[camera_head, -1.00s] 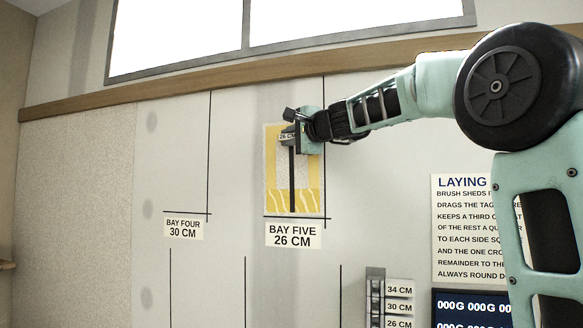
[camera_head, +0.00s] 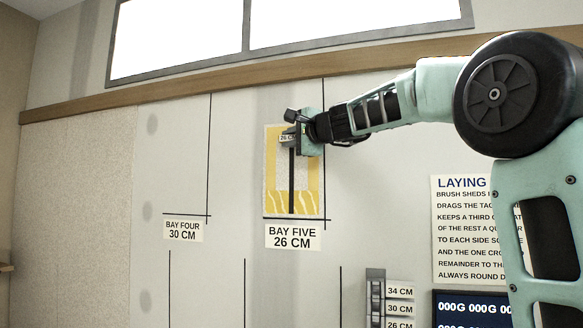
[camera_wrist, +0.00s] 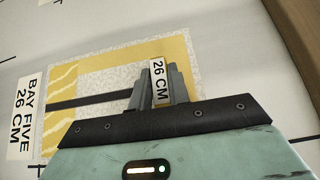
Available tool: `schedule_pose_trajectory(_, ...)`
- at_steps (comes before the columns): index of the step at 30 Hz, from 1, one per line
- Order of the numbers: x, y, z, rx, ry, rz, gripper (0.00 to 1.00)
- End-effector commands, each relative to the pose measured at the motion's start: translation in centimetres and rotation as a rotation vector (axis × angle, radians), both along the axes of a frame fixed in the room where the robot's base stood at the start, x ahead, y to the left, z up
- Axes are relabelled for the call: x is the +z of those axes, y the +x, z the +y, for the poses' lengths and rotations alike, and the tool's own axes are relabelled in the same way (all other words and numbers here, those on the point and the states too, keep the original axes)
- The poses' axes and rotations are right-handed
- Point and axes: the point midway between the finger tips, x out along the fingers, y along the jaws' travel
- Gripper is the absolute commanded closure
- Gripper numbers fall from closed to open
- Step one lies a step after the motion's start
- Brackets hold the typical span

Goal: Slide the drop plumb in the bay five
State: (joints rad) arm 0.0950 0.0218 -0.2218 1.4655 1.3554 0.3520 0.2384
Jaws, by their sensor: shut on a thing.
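The drop plumb (camera_head: 291,182), a dark straight bar with a "26 CM" tag (camera_head: 287,138) at its top, hangs upright in front of the yellow-bordered panel in bay five. It also shows in the wrist view as a dark bar (camera_wrist: 92,103). My gripper (camera_head: 298,138) is shut on its top end. In the wrist view the fingers (camera_wrist: 158,88) close on both sides of the tag. Bay five's label (camera_head: 293,236) reads "26 CM" and sits just under the panel. The fingers hide the plumb's top, and I cannot tell whether its back touches the wall.
The yellow-bordered panel (camera_head: 309,175) lies on the wall, between marked lines. Bay four's label (camera_head: 183,230) is to the left. A rack of tags (camera_head: 376,300), a notice (camera_head: 455,245) and a dark display (camera_head: 470,304) are lower right. A wooden rail (camera_head: 180,86) runs above.

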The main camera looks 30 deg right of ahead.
Motion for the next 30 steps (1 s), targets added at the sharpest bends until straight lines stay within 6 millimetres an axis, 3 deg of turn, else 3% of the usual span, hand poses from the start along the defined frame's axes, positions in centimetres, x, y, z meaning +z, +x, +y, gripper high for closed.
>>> schedule_pose_trajectory(10,0.1,0.0,0.0,-0.002,-0.005,0.004,1.00)
schedule_pose_trajectory(11,0.1,0.0,0.0,-0.002,-0.005,0.004,0.77)
schedule_pose_trajectory(13,0.1,0.0,0.0,-0.002,-0.005,0.004,0.57)
schedule_pose_trajectory(23,0.0,-0.1,0.0,-0.001,-0.004,0.005,0.57)
schedule_pose_trajectory(30,-0.1,-3.5,-0.1,-0.002,-0.006,0.001,0.57)
